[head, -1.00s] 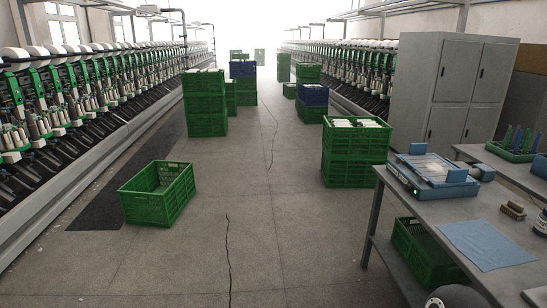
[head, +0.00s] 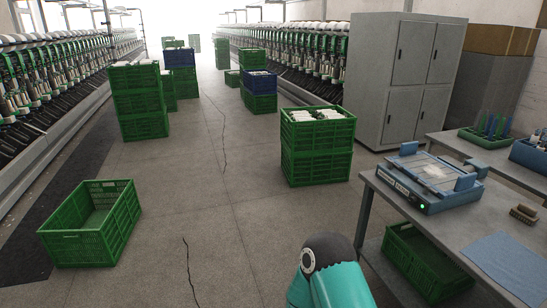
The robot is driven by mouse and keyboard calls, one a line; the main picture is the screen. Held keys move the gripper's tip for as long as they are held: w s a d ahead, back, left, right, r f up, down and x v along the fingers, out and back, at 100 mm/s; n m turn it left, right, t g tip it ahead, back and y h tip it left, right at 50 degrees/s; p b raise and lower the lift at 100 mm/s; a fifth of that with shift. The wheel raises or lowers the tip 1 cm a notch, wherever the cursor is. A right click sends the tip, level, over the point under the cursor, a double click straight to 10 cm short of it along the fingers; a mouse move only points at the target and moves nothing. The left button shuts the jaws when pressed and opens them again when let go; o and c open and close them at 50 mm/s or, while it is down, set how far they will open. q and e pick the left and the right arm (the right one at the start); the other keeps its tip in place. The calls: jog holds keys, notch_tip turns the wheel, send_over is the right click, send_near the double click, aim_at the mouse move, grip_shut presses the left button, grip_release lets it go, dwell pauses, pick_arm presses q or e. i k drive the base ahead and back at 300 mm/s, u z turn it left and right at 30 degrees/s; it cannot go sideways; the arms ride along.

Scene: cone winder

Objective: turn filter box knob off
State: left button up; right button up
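I cannot make out a filter box or its knob in the head view. Long rows of winding machines run down the left (head: 60,72) and the far right side (head: 290,50) of the aisle, too small in detail to show a knob. A teal arm link of mine with a dark joint shows at the bottom centre, in front of the table. Neither of my grippers is in view, so I cannot see whether they are open or hold anything.
An empty green crate (head: 92,250) lies on the floor at left. Stacked green crates (head: 316,167) stand right of centre, before a grey cabinet (head: 425,40). A table (head: 450,228) at right bears a blue device (head: 432,180) and a blue cloth (head: 508,262). The middle aisle is clear.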

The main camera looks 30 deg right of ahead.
aim_at(413, 200)
jog(key=z, duration=0.3)
jog(key=i, duration=1.3)
jog(key=z, duration=1)
jog(key=i, duration=0.7)
jog(key=z, duration=0.45)
jog(key=k, duration=0.9)
jog(key=z, duration=0.2)
jog(key=i, duration=0.9)
jog(key=u, duration=0.05)
